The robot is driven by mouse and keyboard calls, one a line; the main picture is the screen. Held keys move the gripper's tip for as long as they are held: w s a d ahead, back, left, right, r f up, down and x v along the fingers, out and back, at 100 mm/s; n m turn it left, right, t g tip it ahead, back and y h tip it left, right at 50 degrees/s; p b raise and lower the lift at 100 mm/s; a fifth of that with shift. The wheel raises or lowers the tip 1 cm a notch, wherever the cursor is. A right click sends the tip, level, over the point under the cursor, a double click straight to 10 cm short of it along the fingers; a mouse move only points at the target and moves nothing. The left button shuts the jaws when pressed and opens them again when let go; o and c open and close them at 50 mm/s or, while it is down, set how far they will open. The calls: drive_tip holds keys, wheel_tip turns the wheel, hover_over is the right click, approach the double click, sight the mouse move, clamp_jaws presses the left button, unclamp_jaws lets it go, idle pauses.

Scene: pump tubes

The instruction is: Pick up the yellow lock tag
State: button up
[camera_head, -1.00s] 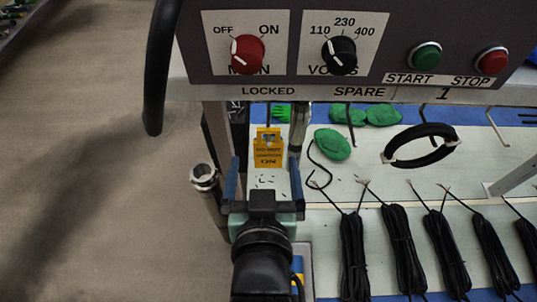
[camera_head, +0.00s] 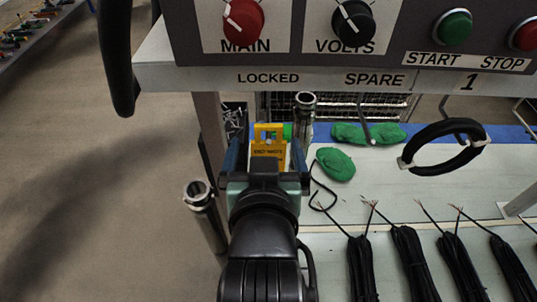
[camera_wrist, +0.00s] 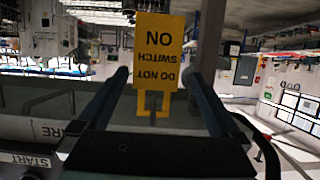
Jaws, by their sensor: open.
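The yellow lock tag (camera_head: 268,146) hangs below the LOCKED label in the head view, its lower part hidden behind my gripper. In the wrist view the tag (camera_wrist: 158,45) appears upside down, with the words DO NOT SWITCH ON. Its narrower frame-like end shows below the plate there, with a dark thin rod crossing it. My gripper (camera_wrist: 158,74) is open and empty, with one finger on each side of the tag's line. I see gaps between tag and fingers; the exact depth is unclear. In the head view my gripper (camera_head: 267,150) is in front of the tag.
The control panel (camera_head: 290,77) with red and black knobs overhangs above. A metal tube (camera_head: 303,115) stands close right of the tag, another (camera_head: 200,200) at lower left. A green bundle (camera_head: 335,164), a black ring (camera_head: 443,147) and several black cable coils (camera_head: 408,260) lie right.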

sight(269, 151)
drive_tip(key=shift+d+p+x, duration=0.15)
drive_tip(key=shift+p+x, duration=0.2)
drive_tip(key=shift+x, duration=0.75)
drive_tip(key=shift+d+p+x, duration=0.1)
drive_tip(key=shift+p+x, duration=0.2)
drive_tip(key=shift+x, duration=0.75)
drive_tip(key=c, duration=1.4)
drive_tip(key=shift+r+b, duration=0.3)
drive_tip(key=shift+r, duration=0.25)
drive_tip(key=shift+s+r, duration=0.15)
drive_tip(key=shift+s, duration=0.1)
drive_tip(key=v, duration=0.2)
drive_tip(key=f+p+v, duration=0.1)
drive_tip(key=v, duration=0.2)
drive_tip(key=shift+s, duration=0.3)
drive_tip(key=s+p, duration=0.1)
drive_tip(key=p, duration=0.2)
drive_tip(key=shift+s, duration=0.15)
drive_tip(key=s+p, duration=0.7)
drive_tip(key=s, duration=0.4)
drive_tip(key=shift+f+p, duration=0.3)
